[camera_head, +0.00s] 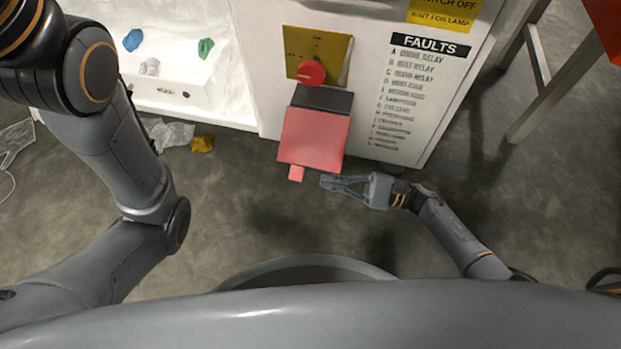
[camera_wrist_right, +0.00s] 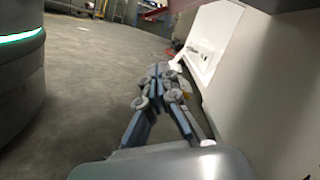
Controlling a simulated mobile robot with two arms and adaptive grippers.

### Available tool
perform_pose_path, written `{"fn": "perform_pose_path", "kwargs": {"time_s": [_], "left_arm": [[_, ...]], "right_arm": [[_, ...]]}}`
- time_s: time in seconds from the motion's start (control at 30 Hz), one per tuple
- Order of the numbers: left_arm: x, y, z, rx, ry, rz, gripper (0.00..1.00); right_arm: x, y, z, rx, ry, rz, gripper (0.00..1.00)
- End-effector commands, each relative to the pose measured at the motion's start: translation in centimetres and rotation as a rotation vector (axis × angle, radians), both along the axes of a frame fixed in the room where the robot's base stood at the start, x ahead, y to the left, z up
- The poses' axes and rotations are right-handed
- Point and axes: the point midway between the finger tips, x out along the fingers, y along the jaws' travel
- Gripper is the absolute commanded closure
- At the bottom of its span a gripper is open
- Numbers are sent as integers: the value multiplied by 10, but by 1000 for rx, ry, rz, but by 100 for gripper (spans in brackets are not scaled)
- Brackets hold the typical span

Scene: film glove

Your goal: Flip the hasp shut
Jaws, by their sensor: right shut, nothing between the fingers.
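A red box or cover (camera_head: 315,140) sticks out from the front of the white cabinet in the head view. A small red tab (camera_head: 296,173), which looks like the hasp, shows at its lower front edge. I cannot tell its exact angle. My right gripper (camera_head: 326,182) is just right of the tab and below the cover's front edge, with a small gap in the picture. Its fingers point left and are shut and empty; they also show in the right wrist view (camera_wrist_right: 160,72). The hasp is not clear in that view. My left arm shows at the left, its gripper out of frame.
Above the cover is a red knob (camera_head: 311,73) on a yellow plate (camera_head: 333,48). A white bin (camera_head: 165,92) with coloured scraps stands left. A faults list (camera_head: 405,95) is on the cabinet's right. Yellow (camera_head: 202,144) and clear scraps lie on the otherwise open floor.

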Motion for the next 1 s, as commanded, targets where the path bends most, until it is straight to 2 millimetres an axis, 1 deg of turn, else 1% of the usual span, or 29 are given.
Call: {"fn": "perform_pose_path", "kwargs": {"time_s": [0.03, 0.2, 0.23, 0.33, 0.5, 0.7, 1.0], "left_arm": [[0, 0, -5, 0, 0, 0, 32], [0, 0, -14, 0, -1, 0, 32], [0, 0, -12, 1, -1, 0, 32], [0, 0, -11, 1, 0, 0, 32], [0, 0, -13, 1, 0, 0, 32], [0, 0, -13, 1, 0, 0, 32], [0, 0, -13, 1, 0, 0, 32]], "right_arm": [[2, 12, 1, 3, -3, 2, 100], [8, 48, 8, 3, -5, 2, 100], [5, 46, 13, -1, -2, 0, 100], [-3, 47, 24, 0, -2, 1, 100], [-11, 50, 36, -1, -1, 1, 100], [-14, 51, 41, 0, 2, 0, 100], [-14, 51, 42, 1, 2, 0, 100]]}}
